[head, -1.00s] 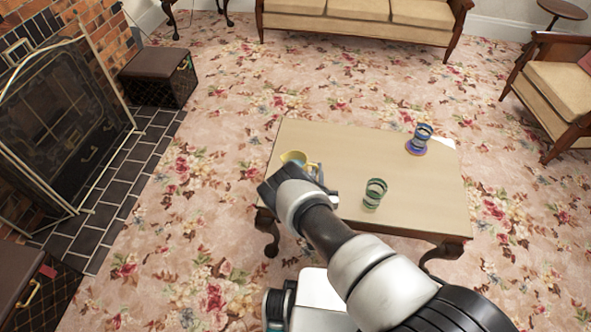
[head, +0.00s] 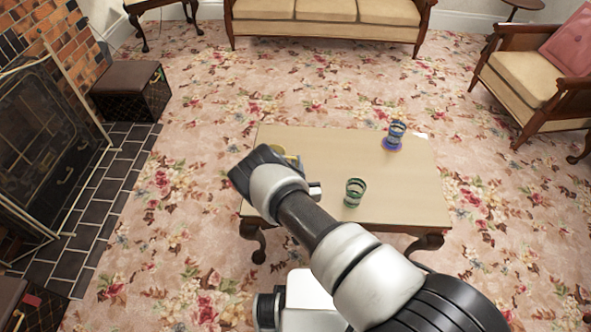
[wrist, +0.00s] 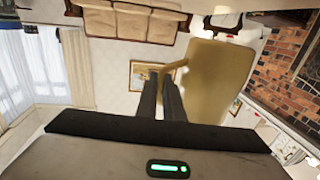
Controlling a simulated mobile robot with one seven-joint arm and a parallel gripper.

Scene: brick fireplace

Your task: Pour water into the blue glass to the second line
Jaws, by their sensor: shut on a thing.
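The blue glass (head: 396,130) stands upright on a purple coaster (head: 391,146) near the table's back right corner in the head view. Its level lines are too small to read. A green-tinted glass (head: 355,191) stands near the front middle of the table (head: 300,165). In the wrist view my gripper (wrist: 172,78) is shut on the handle of a yellow pitcher (wrist: 217,80). In the head view my wrist hides most of the pitcher; a bit of its yellow rim (head: 279,150) shows at the table's left side. I cannot tell if it is lifted.
A small white paper-like thing (head: 420,135) lies beside the blue glass. The middle of the tabletop is clear. A sofa (head: 325,12), an armchair (head: 530,75) and a dark box stool (head: 130,90) stand around. A fireplace screen (head: 50,150) is at left.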

